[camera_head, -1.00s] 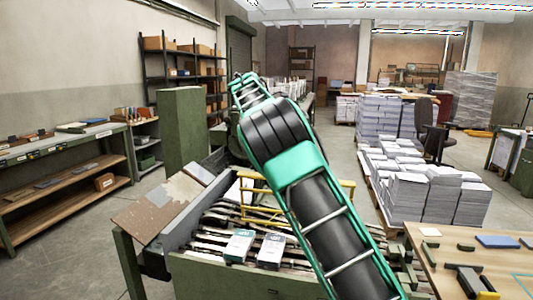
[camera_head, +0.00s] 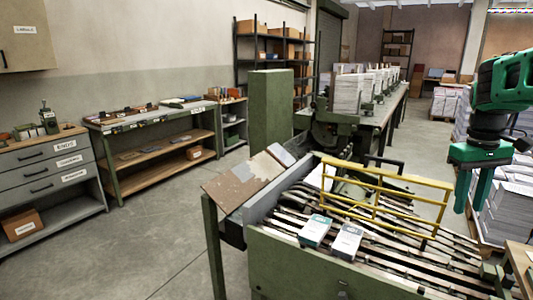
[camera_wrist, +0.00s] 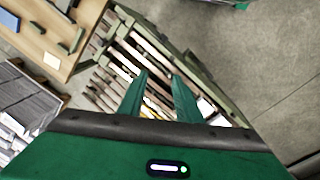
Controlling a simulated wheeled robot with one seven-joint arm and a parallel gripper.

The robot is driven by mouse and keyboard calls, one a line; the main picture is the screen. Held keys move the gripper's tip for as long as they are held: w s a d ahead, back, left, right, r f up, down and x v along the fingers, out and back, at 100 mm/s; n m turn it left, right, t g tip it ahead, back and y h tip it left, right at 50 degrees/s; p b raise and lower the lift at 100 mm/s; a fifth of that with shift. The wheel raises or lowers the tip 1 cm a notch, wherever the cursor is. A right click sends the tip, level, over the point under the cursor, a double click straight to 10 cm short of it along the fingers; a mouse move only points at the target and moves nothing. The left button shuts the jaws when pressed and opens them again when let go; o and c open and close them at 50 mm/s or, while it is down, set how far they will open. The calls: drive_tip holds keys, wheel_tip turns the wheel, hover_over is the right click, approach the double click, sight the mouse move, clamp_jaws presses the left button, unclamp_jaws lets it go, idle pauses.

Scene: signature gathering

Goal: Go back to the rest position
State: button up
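My gripper (camera_head: 472,202) hangs pointing down at the right of the head view, above the right part of the green gathering machine (camera_head: 300,271). In the wrist view its two green fingers (camera_wrist: 159,78) stand apart with nothing held between them. Two small printed packs lie side by side on the machine's slatted bed: one with a teal end (camera_head: 315,230) and one with a grey end (camera_head: 346,240). Both are well to the left of my gripper and apart from it.
A yellow rail (camera_head: 385,183) spans the machine's bed. A wooden table (camera_head: 517,258) is at the lower right, and paper stacks (camera_head: 503,215) stand behind my gripper. A workbench (camera_head: 160,160) and a drawer unit (camera_head: 45,175) line the left wall. The floor at left is clear.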

drive_tip(key=s+a+f+m, duration=0.2)
drive_tip(key=s+a+f, duration=0.1)
drive_tip(key=s, duration=0.5)
drive_tip(key=s+a+f+m+y, duration=0.1)
drive_tip(key=s+a+f+m, duration=0.1)
drive_tip(key=s, duration=0.6)
drive_tip(key=s+a+f+m, duration=0.2)
drive_tip(key=s+a+f, duration=0.2)
drive_tip(key=s, duration=0.5)
drive_tip(key=shift+f, duration=0.85)
drive_tip(key=shift+w+f, duration=0.25)
drive_tip(key=shift+w, duration=0.4)
